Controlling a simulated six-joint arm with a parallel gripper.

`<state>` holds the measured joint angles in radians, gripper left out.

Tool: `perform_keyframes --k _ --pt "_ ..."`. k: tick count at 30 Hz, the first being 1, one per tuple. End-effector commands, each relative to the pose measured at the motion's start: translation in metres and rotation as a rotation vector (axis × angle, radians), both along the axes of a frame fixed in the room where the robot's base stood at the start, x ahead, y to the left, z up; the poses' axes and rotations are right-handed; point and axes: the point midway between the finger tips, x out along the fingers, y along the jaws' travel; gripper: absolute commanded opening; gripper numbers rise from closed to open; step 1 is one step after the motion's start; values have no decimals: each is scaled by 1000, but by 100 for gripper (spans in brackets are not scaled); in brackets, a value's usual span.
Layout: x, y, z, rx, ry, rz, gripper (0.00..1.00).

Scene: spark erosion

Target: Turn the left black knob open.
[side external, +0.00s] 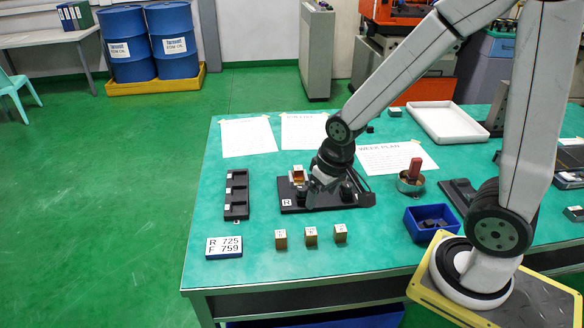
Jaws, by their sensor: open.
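A black base plate (322,209) with a white "R" label at its left front lies on the green table. A brass-coloured block (298,174) in a pale holder stands at its back left. My gripper (312,198) is low over the middle of the plate, pointing down, with its jaws open. A dark, rounded shape (347,191) on the plate just right of my gripper looks like a black knob. The left black knob cannot be made out clearly; my gripper covers that part of the plate. Whether the fingers touch a knob cannot be told.
Several small brass blocks (311,235) stand in front of the plate. A black slotted tray (236,196) lies to its left, and a number card (224,247) at the front left. A round tin (411,184) with a red item and a blue bin (430,224) stand to the right.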

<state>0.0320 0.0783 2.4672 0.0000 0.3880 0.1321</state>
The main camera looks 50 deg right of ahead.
Motion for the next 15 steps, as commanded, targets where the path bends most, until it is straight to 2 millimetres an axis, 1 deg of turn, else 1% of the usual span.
perform_keyframes --k 1,8,15 --pt "9 -5 -2 9 9 -56 85" --pt "57 -32 -12 61 56 -397 85" --pt "103 -69 -32 107 102 -783 85"
